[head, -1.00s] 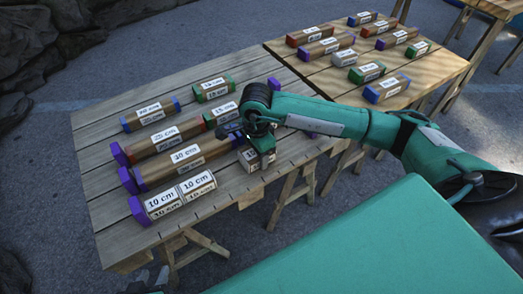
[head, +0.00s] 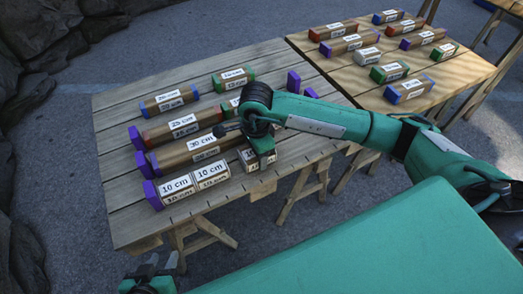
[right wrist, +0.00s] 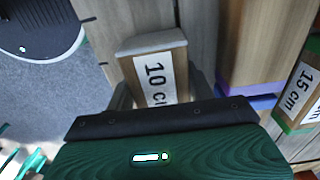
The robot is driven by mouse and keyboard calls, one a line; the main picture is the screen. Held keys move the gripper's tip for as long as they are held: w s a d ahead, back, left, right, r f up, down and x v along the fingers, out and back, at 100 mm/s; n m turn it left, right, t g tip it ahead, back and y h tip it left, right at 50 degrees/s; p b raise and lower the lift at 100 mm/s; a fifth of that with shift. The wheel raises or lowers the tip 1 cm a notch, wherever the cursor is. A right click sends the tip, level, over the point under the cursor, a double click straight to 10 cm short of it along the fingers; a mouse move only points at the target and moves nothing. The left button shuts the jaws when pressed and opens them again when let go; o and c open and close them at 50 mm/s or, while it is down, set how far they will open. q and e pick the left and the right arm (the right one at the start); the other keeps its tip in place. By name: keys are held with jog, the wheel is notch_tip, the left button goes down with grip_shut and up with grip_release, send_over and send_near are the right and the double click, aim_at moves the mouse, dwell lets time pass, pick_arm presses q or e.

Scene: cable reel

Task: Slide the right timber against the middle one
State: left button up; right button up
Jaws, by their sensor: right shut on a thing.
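The left timber (head: 175,190) and the middle timber (head: 212,176), both pale and marked 10 cm, lie end to end in the front row on the near table. The left one meets a purple end block (head: 152,195). The right timber (head: 262,162) lies in line to their right, with what looks like a narrow gap before the middle one. My right gripper (head: 260,148) is over it and shut on it, partly hiding it. The right wrist view shows this timber (right wrist: 152,62) between the fingers (right wrist: 160,98). My left gripper (head: 155,268) is empty and open off the table's front.
Longer timbers lie in rows behind: 30 cm (head: 190,153), 25 cm (head: 180,127) and 20 cm (head: 168,102), some with purple end blocks. A second table (head: 350,80) with several coloured timbers stands at the back right. Bare planks show along the front edge.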

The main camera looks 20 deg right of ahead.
aim_at(243, 156)
pick_arm(q)
jog(key=shift+f, duration=0.15)
pick_arm(e)
jog(key=shift+s+a, duration=0.2)
jog(key=shift+a, duration=1.85)
jog(key=o, duration=1.4)
jog(key=shift+c, duration=0.2)
pick_arm(q)
jog(key=shift+s+a+r+g+y+p, duration=0.25)
jog(key=shift+a+g+p, duration=0.1)
jog(key=shift+a, duration=0.15)
jog(key=shift+s+a+r+g+y+p, duration=0.15)
jog(key=shift+s+a+g+p, duration=0.05)
jog(key=shift+a+g+p, duration=0.2)
pick_arm(e)
notch_tip(243, 156, up, 14)
